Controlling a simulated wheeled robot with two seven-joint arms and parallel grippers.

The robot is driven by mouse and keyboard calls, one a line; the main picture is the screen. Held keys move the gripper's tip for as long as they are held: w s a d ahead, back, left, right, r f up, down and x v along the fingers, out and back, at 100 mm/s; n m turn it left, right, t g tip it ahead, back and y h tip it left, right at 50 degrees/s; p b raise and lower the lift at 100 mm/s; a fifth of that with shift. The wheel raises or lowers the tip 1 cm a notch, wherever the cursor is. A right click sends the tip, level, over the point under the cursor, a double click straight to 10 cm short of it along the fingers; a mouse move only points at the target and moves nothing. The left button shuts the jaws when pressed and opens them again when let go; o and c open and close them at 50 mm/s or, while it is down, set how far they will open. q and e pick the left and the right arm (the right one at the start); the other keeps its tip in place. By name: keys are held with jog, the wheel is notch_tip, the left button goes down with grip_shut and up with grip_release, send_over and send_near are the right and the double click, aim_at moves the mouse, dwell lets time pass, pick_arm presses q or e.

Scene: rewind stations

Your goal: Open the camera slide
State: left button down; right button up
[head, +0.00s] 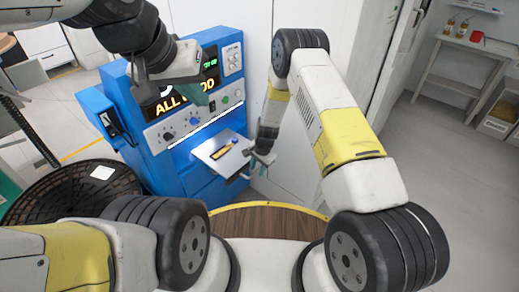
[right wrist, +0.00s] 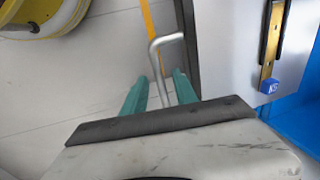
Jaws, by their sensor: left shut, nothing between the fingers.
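The camera slide (head: 211,145) is a pale flat tray that sticks out from the front of the blue station (head: 165,160). A small yellow and dark strip lies on it. In the right wrist view the slide's grey plate (right wrist: 222,60) carries a brass strip with a blue tag (right wrist: 269,87). A bent silver handle (right wrist: 153,55) stands at its edge. My right gripper (right wrist: 160,90) is open, with its teal fingers on either side of the handle; contact is not clear. It also shows in the head view (head: 252,165). My left gripper (head: 204,98) is shut and empty before the station's panel.
The station's screen (head: 185,104) shows yellow lettering, partly hidden by my left gripper. A black mesh round table (head: 60,200) stands at the left. Open floor lies at the right.

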notch_tip(320, 180, up, 8)
jog(key=d, duration=0.1)
jog(key=shift+s+f, duration=0.15)
jog(key=shift+s, duration=0.3)
jog(key=shift+d, duration=0.1)
jog(key=s+d+r+n+t, duration=0.1)
jog(key=d+r, duration=0.2)
jog(key=r, duration=0.7)
jog(key=s+d+r+n+y, duration=0.1)
jog(key=s+d+r, duration=0.1)
jog(key=r, duration=0.7)
jog(key=s+d+r+n+t, duration=0.1)
jog(key=d+r, duration=0.2)
jog(key=r, duration=0.7)
jog(key=s+d+r+n+t, duration=0.1)
jog(key=s+d+r, duration=0.2)
jog(key=s+r, duration=0.2)
jog(key=s+d+r+n+t, duration=0.1)
jog(key=s+d+r+n, duration=0.1)
jog(key=s, duration=0.8)
jog(key=s+d+r+n, duration=0.2)
jog(key=s+d+r, duration=0.2)
jog(key=s+r, duration=0.3)
jog(key=shift+s+d+r+t+h, duration=0.3)
jog(key=shift+s+d+r+t, duration=0.1)
jog(key=shift+s, duration=0.25)
